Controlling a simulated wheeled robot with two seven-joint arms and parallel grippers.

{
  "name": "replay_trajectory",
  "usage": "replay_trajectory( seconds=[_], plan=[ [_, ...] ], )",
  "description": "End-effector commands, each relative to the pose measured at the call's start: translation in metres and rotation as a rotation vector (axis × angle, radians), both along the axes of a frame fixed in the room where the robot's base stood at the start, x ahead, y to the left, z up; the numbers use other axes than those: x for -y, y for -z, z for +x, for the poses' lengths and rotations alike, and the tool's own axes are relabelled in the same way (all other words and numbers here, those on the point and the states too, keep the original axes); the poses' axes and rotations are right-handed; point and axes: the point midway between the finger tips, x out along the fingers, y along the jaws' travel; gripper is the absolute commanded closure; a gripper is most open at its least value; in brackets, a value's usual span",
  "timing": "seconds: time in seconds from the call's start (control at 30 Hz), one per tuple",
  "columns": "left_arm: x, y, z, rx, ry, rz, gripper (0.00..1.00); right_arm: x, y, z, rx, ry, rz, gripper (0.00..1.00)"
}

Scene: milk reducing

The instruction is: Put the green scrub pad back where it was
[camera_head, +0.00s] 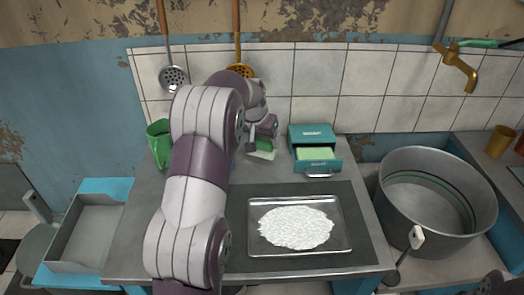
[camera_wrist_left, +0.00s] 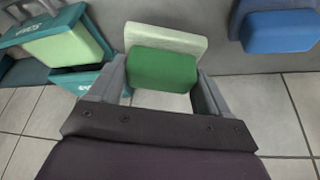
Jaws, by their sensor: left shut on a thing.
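The green scrub pad (camera_wrist_left: 163,68), dark green on one face with a pale layer behind it, sits between the fingers of my left gripper (camera_wrist_left: 160,84) in the left wrist view. The gripper is shut on it. In the head view my left gripper (camera_head: 262,136) is at the back of the counter, and the pad (camera_head: 263,147) shows just below it. I cannot tell whether the pad touches the counter. A teal box (camera_head: 312,135) with its drawer open stands to the right, a pale green block (camera_head: 315,154) in the drawer.
A blue block (camera_wrist_left: 280,30) lies beside the pad in the wrist view. A green cup (camera_head: 158,143) stands left, a large metal pot (camera_head: 437,225) right. The tiled wall (camera_head: 350,112) bounds the back.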

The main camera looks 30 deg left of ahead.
Motion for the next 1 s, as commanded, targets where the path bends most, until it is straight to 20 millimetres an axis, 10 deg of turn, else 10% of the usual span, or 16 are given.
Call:
replay_trajectory(
  seconds=[0.23,0.57,0.6,0.67,1.0],
  plan=[
    [0.0,0.04,-0.001,-0.004,0.0,-0.002,0.5,0.0,0.006,0.0,0.0,0.0,0.0,0.57],
    [0.0,0.043,0.0,-0.001,-0.001,-0.001,0.5,0.0,0.007,0.0,0.0,0.0,0.0,0.57],
    [0.0,0.043,0.0,-0.001,-0.001,-0.001,0.15,0.0,0.007,0.0,0.0,0.0,0.0,0.57],
    [0.0,0.043,0.0,-0.001,-0.001,-0.001,0.0,0.0,0.007,0.0,0.0,0.0,0.0,0.57],
    [0.0,0.024,-0.005,0.002,-0.001,0.001,0.0,0.0,0.003,0.0,0.0,0.0,0.0,0.57]
  ],
)
